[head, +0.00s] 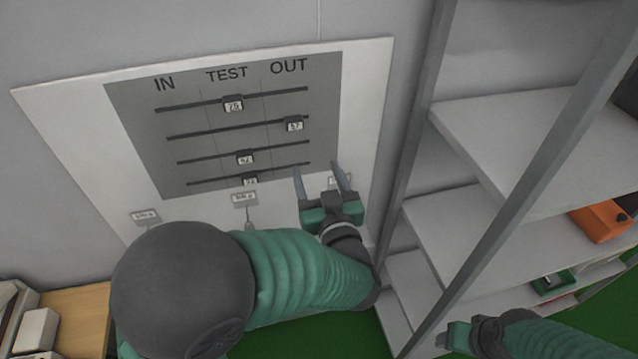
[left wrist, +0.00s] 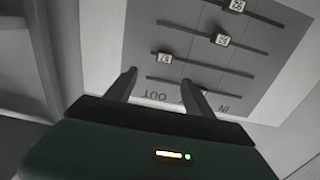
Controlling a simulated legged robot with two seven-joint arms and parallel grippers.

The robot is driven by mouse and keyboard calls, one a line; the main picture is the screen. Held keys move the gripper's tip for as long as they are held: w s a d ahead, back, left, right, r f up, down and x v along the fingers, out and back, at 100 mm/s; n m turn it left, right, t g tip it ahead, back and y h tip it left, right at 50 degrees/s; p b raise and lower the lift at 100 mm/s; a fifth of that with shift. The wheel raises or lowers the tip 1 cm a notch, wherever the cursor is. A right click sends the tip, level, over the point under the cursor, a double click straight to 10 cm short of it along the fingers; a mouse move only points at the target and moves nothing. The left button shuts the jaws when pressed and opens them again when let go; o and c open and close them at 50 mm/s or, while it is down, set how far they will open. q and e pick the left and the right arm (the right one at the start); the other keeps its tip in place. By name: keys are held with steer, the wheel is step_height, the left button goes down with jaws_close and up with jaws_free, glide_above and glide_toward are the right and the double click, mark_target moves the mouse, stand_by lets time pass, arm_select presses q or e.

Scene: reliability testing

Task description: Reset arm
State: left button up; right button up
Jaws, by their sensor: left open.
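My left gripper (head: 321,182) is open and empty, with its two fingers pointing up toward the lower right corner of a grey panel (head: 215,150) on the wall. The panel reads IN, TEST and OUT and has several slots with small numbered sliders. The top slider (head: 233,104) and two lower ones are in the TEST column; the second slider (head: 293,124) is under OUT. In the left wrist view the open fingers (left wrist: 157,88) show in front of the panel (left wrist: 215,50), apart from the sliders. My right gripper (head: 447,338) is partly in view at the bottom right; its fingers are unclear.
A grey shelf rack (head: 520,125) stands close on the right, with an orange item (head: 603,220) on one shelf. White tags (head: 145,216) hang below the panel. A wooden surface (head: 80,315) is at the lower left. The floor (head: 330,338) is green.

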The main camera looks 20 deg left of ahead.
arm_select(q)
steer(key=shift+s+d, duration=0.3)
steer(key=shift+s, duration=0.2)
steer(key=shift+a+f, duration=0.1)
steer(key=shift+a, duration=0.05)
step_height(320, 180, down, 8)
steer(key=w+d+m+g+h+b, duration=0.1)
steer(key=w+d+m+h+b, duration=0.15)
steer(key=h, duration=0.35)
steer(key=s+f+m+g+h+b, duration=0.3)
steer(key=s+f+g+h, duration=0.15)
steer(key=f, duration=0.65)
steer(key=s+a+f+g, duration=0.3)
steer(key=s+f, duration=0.1)
steer(key=s, duration=0.3)
steer(key=s+a+f+g+y, duration=0.1)
steer(key=s+a+f+g, duration=0.3)
steer(key=s, duration=0.3)
steer(key=shift+s+m+b, duration=0.35)
steer(key=shift+b, duration=0.1)
steer(key=shift+d, duration=0.1)
